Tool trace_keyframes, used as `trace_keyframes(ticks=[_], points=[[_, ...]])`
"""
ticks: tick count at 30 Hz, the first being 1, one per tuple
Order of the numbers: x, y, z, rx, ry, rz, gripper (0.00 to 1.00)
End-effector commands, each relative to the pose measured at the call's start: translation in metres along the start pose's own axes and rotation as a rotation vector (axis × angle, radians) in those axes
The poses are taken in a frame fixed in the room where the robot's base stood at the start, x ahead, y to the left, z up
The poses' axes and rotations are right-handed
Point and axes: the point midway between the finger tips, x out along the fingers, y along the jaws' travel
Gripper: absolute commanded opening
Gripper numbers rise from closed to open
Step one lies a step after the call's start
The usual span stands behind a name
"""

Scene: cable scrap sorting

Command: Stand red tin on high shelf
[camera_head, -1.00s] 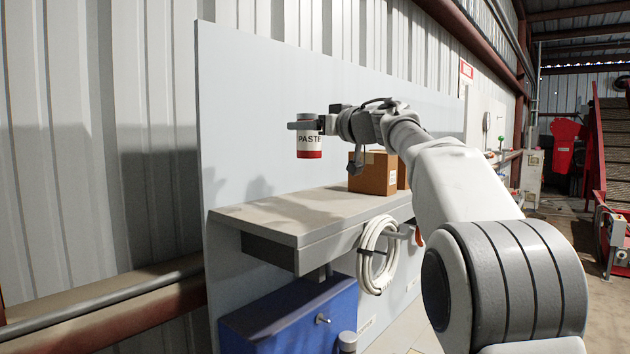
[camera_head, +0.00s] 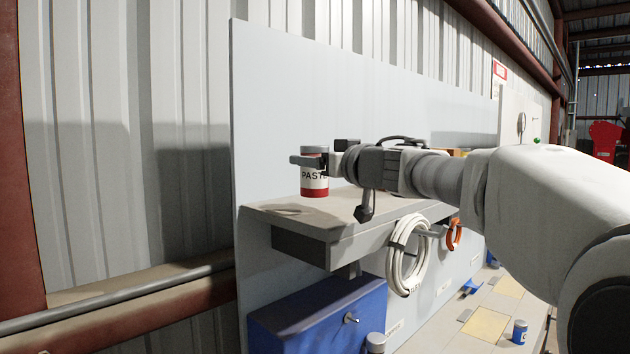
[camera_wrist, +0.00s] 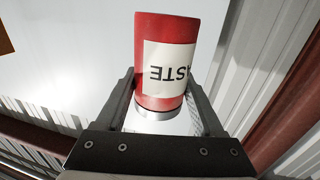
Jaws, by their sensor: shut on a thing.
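The red tin (camera_head: 314,181) has a white label with the letters "PASTE" and a grey lid. It is upright at the near left end of the high shelf (camera_head: 270,215), its base at or just above the shelf top; I cannot tell whether it touches. My gripper (camera_head: 311,160) is shut on the tin near its lid, reaching in from the right. In the wrist view the red tin (camera_wrist: 168,28) sits between the two fingers of my gripper (camera_wrist: 165,100), and its label appears upside down.
A cardboard box (camera_head: 455,153) is mostly hidden behind my arm, farther along the shelf. A white cable coil (camera_head: 402,262) and an orange ring (camera_head: 453,234) hang below the shelf. A blue box (camera_head: 318,318) is underneath. A blue tin (camera_head: 519,332) stands on the lower bench.

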Motion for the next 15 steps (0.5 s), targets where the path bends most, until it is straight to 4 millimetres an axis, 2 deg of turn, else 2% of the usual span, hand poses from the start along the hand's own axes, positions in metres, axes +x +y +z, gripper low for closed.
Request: trace_keyframes(ticks=[1,4,15], points=[[0.000,0.000,0.014,0.003,-0.001,0.000,0.00],[0.000,0.000,0.025,0.002,0.000,0.000,0.00],[0.000,0.001,0.028,0.001,0.001,0.000,0.00]])
